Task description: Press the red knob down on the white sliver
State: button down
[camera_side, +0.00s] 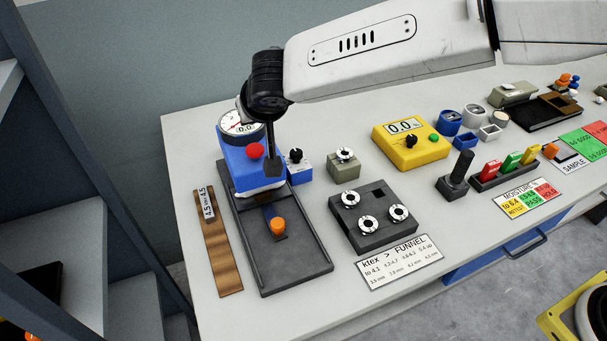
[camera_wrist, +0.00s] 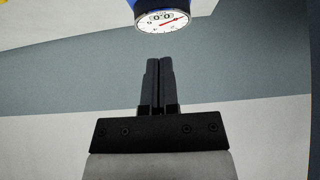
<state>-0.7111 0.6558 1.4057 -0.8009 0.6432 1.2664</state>
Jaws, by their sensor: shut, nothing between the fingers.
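The red knob (camera_side: 255,151) is on the front of a blue gauge device (camera_side: 238,165) with a round white dial (camera_side: 238,122) on top. A white band (camera_side: 258,192), perhaps the sliver, shows at the foot of the blue body above the dark tray (camera_side: 297,272). My gripper (camera_side: 273,172) points down just right of the knob in the side view, fingers shut and empty. I cannot tell whether it touches the device. In the wrist view, the shut fingertips (camera_wrist: 159,60) sit below the dial (camera_wrist: 162,20); the knob and the white band are not visible there.
An orange knob (camera_side: 278,227) stands in the tray. A wooden strip (camera_side: 217,245) lies left of it. A small blue box with a black knob (camera_side: 296,157), a grey box (camera_side: 344,165) and a dark block with white dials (camera_side: 350,235) stand close on the right.

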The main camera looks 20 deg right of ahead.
aim_at(257, 150)
jog(key=x, duration=0.4)
jog(key=shift+w+f, duration=0.15)
notch_tip(257, 150, down, 3)
jog(key=shift+r, duration=0.1)
jog(key=shift+f, duration=0.7)
jog(key=shift+f, duration=1.05)
